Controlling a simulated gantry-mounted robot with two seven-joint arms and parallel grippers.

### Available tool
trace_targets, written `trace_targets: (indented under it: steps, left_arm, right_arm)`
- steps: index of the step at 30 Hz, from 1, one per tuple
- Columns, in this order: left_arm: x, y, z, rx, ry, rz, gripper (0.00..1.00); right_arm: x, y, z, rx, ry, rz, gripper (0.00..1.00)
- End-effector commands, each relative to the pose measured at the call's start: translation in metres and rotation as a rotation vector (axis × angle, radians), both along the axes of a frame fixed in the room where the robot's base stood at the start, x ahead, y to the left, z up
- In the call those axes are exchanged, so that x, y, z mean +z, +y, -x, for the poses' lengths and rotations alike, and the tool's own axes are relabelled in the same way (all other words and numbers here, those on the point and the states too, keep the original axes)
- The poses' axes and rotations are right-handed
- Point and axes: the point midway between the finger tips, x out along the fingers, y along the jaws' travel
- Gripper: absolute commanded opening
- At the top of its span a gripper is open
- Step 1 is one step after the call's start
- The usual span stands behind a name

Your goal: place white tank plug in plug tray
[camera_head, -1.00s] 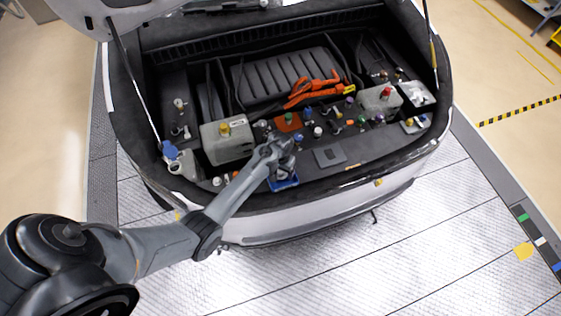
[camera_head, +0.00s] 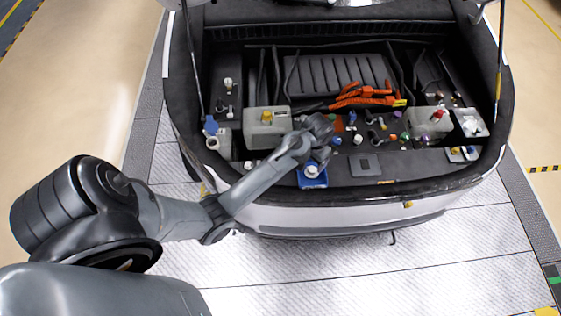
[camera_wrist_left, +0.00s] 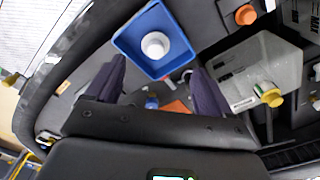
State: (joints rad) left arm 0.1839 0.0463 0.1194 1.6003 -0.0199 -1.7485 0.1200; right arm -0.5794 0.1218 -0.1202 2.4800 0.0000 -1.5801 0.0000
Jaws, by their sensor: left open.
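The white tank plug (camera_head: 311,170) lies in the blue plug tray (camera_head: 324,182) at the front edge of the open compartment. In the left wrist view the white plug (camera_wrist_left: 155,45) sits inside the blue walls of the tray (camera_wrist_left: 123,43), near its middle. My left gripper (camera_head: 322,148) is just behind the tray in the head view. In the wrist view its two dark fingers (camera_wrist_left: 156,68) are apart, with nothing held between them. The fingertips are hard to see in the head view. My right gripper is not in view.
A grey tank with a yellow cap (camera_head: 266,117) stands left of my gripper. Orange cables (camera_head: 362,97) and several small coloured caps lie behind and to the right. A dark square plate (camera_head: 365,166) is right of the tray. A second tank (camera_head: 428,124) stands further right.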

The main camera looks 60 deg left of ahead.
Motion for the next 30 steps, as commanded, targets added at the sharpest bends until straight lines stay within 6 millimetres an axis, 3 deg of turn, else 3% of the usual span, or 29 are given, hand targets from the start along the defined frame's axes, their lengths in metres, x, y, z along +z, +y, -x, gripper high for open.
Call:
trace_targets:
  steps: [6,12,15,21,30]
  left_arm:
    - [0.002,-0.024,0.08,-0.146,-0.089,-0.063,0.82]
    - [0.031,-0.062,0.152,-0.292,-0.183,-0.061,0.82]
    - [0.048,-0.078,0.18,-0.344,-0.221,-0.046,0.82]
    - [0.07,-0.094,0.207,-0.393,-0.263,-0.022,0.82]
    - [0.073,-0.096,0.21,-0.399,-0.27,-0.019,0.82]
  right_arm:
    - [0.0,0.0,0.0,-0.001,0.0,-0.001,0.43]
    - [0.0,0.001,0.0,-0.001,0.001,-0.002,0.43]
    - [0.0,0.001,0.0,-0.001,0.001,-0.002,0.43]
    - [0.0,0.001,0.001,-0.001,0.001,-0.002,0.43]
    - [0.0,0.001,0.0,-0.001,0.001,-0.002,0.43]
